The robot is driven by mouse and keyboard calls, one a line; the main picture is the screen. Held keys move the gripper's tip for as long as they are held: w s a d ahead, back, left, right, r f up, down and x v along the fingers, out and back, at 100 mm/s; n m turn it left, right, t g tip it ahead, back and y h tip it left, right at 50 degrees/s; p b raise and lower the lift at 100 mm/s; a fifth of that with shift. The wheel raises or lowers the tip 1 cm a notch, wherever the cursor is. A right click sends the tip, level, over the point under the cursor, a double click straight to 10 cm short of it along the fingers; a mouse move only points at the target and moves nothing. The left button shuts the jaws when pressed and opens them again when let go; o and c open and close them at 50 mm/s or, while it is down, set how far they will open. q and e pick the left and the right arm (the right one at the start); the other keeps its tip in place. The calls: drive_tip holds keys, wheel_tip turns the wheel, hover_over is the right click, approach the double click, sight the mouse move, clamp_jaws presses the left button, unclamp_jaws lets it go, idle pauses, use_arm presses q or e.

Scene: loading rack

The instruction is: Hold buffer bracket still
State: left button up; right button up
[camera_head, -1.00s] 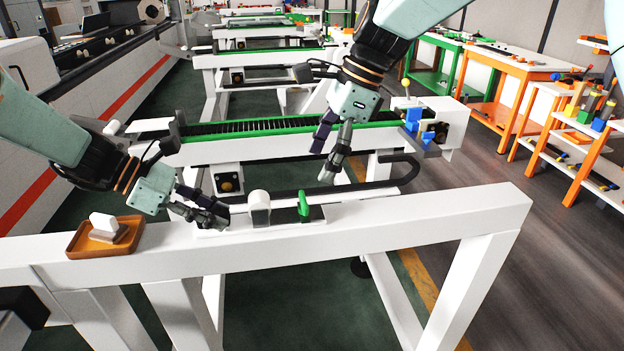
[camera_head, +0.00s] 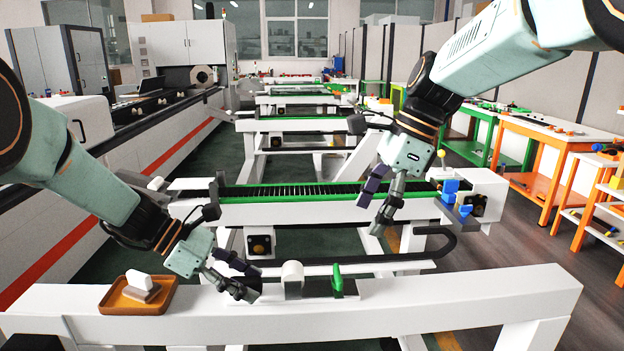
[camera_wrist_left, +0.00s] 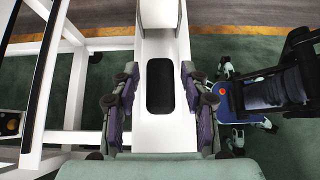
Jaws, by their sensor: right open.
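A white bracket-like block with a rounded top (camera_head: 292,278) stands upright on the white beam (camera_head: 420,300); I take it for the buffer bracket. My left gripper (camera_head: 250,284) is low over the beam, just left of this block. In the left wrist view its fingers (camera_wrist_left: 160,100) are apart, with a black rounded patch (camera_wrist_left: 160,86) on the white surface between them and nothing gripped. A white block (camera_wrist_left: 160,14) shows ahead of them, at the top. My right gripper (camera_head: 374,216) is open and empty, raised above and behind the beam, to the right of the block.
A green upright piece (camera_head: 337,282) stands right of the block. A brown tray (camera_head: 112,300) holding a white-grey piece (camera_head: 140,288) sits at the beam's left. Behind is a green-edged conveyor (camera_head: 300,190) with blue parts (camera_head: 450,192) at its right end. The beam's right part is clear.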

use_arm(q)
drive_tip(key=shift+o, duration=0.4)
drive_tip(key=v, duration=1.2)
drive_tip(key=shift+d, duration=0.1)
drive_tip(key=x, duration=1.1)
drive_tip(key=shift+s+d+f, duration=0.1)
drive_tip(key=shift+f, duration=0.1)
drive_tip(key=shift+d+f, duration=0.1)
drive_tip(key=shift+d, duration=0.15)
drive_tip(key=shift+a, duration=0.1)
use_arm(e)
drive_tip(key=shift+x, duration=2.3)
drive_tip(key=shift+r, duration=0.1)
